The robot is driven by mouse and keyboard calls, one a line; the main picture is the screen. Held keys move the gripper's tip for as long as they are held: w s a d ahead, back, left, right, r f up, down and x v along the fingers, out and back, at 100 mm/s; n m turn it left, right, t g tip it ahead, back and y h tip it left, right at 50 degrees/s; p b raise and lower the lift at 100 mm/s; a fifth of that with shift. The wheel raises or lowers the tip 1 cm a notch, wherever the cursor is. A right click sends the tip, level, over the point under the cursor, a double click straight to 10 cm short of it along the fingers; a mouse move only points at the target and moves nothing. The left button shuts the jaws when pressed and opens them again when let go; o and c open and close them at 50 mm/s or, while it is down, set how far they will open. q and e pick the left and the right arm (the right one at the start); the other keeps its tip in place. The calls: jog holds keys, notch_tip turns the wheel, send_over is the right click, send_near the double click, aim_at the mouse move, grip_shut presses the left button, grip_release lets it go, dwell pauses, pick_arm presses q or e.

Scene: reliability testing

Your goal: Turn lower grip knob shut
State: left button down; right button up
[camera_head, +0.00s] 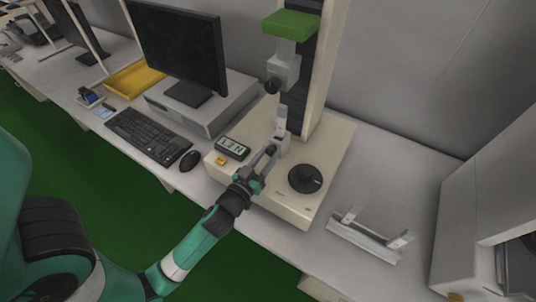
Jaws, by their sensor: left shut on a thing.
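The testing machine (325,150) stands on the bench with a pale base and a tall column. Its lower grip (282,140) is a grey clamp rising from the base, and its small dark lower grip knob (271,150) faces toward me. My left gripper (268,157) reaches in from the front left and is shut on this knob, its fingers partly covering it. The upper grip (284,72) hangs above with its own dark knob (272,86), under a green block (291,25). A pale strip stands between the two grips. My right gripper is not in view.
A black dial (305,179) sits right of my gripper and a small display (232,148) sits left. A metal bracket (368,237) lies on the bench at right. A keyboard (148,135), mouse (190,161) and monitor (180,45) are at left. A white cabinet (480,220) stands far right.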

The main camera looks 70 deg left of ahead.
pick_arm(q)
jog(key=shift+m, duration=0.3)
jog(key=m+p, duration=0.1)
jog(key=m, duration=0.4)
jog(key=shift+r+m, duration=0.1)
jog(key=shift+m, duration=0.2)
jog(key=m+p, duration=0.1)
jog(key=m, duration=0.4)
jog(key=m+p, duration=0.2)
jog(key=m, duration=0.4)
jog(key=shift+m, duration=0.3)
jog(key=m+p, duration=0.1)
jog(key=m, duration=0.5)
jog(key=shift+c, duration=2.2)
grip_release()
